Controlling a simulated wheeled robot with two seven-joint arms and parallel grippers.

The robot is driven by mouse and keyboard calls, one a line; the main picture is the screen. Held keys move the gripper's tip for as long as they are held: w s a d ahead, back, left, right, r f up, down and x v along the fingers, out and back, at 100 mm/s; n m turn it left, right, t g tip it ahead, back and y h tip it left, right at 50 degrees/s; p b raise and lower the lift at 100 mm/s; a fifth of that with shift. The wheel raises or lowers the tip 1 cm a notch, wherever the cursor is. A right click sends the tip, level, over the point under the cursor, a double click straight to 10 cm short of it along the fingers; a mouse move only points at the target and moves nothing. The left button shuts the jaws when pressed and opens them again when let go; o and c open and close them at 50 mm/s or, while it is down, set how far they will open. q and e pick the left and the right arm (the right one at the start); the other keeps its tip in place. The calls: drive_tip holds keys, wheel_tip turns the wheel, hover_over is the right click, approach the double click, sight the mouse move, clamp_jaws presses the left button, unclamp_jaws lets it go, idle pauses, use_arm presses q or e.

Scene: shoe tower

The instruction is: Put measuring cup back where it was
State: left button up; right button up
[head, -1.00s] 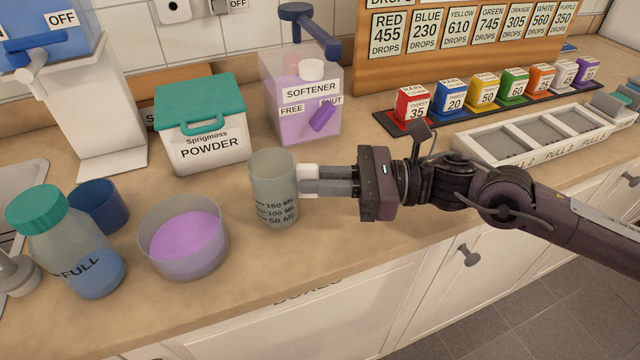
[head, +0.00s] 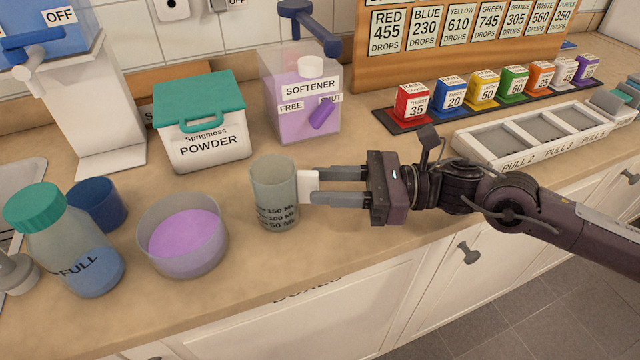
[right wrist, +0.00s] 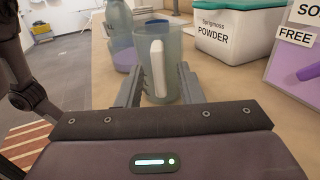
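The measuring cup (head: 275,200), a translucent grey-green beaker with ml marks and a white handle, stands upright on the counter. It sits right of the bowl of purple liquid (head: 183,240) and in front of the softener tank (head: 300,105). My right gripper (head: 315,187) is open at the cup's right side, its fingers apart on either side of the handle. In the right wrist view the cup (right wrist: 178,58) stands ahead, its white handle (right wrist: 157,68) between the spread fingers with gaps on both sides. My left gripper is not in view.
A Sprigmoss powder box (head: 200,125) with a green lid stands behind the cup. A FULL bottle (head: 62,245) and a blue cup (head: 98,205) are at the left. Coloured boxes (head: 497,88) and a drawer tray (head: 530,135) are at the right. The counter's front edge is close.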

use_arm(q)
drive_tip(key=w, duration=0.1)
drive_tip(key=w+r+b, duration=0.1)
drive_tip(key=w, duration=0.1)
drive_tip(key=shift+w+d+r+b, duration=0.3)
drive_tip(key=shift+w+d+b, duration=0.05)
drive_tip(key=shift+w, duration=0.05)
use_arm(e)
drive_tip(key=d, duration=0.7)
drive_tip(key=s+d, duration=0.1)
drive_tip(key=d, duration=0.2)
drive_tip(key=shift+d, duration=0.2)
